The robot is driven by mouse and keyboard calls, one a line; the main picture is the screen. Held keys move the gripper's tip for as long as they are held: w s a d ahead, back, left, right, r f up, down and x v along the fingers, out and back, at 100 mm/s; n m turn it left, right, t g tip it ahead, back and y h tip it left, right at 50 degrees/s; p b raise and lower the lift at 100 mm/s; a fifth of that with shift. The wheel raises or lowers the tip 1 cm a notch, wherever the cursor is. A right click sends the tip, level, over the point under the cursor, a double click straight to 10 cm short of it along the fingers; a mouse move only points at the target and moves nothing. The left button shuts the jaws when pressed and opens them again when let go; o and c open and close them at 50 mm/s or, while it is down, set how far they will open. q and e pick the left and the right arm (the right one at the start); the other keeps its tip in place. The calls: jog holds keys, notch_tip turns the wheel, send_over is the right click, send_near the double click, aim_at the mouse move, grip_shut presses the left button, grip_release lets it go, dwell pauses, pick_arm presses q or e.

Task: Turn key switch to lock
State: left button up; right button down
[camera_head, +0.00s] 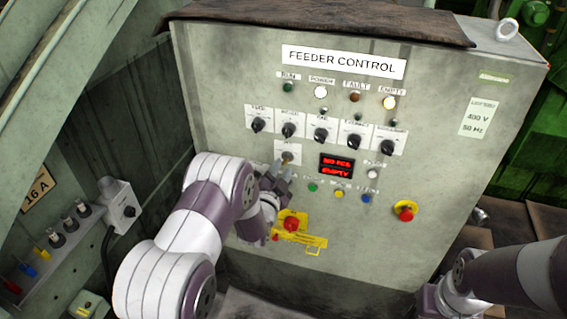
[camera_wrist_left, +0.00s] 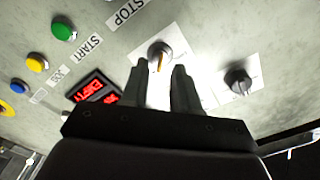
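The key switch (camera_head: 287,157) sits on a white plate on the grey feeder control panel, below the row of black knobs. It also shows in the left wrist view as a round metal switch with a yellowish key or slot (camera_wrist_left: 160,56). My left gripper (camera_head: 281,170) is just below it, partly covering the plate. In the left wrist view, the fingers (camera_wrist_left: 160,72) are apart, with the white plate visible between them. The switch appears just beyond and between the fingertips; contact cannot be told. My right arm shows at the lower right, but its gripper fingers do not.
Several black knobs (camera_head: 288,130) sit above the switch. A red display (camera_head: 337,165) is to its right, with colored buttons (camera_head: 339,194) below. A red emergency stop (camera_head: 405,211) is farther right. A red knob on a yellow lockable bracket (camera_head: 313,243) sits below my left gripper.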

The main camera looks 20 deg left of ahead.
aim_at(286, 160)
pick_arm(q)
jog(key=shift+w, duration=1.35)
grip_shut()
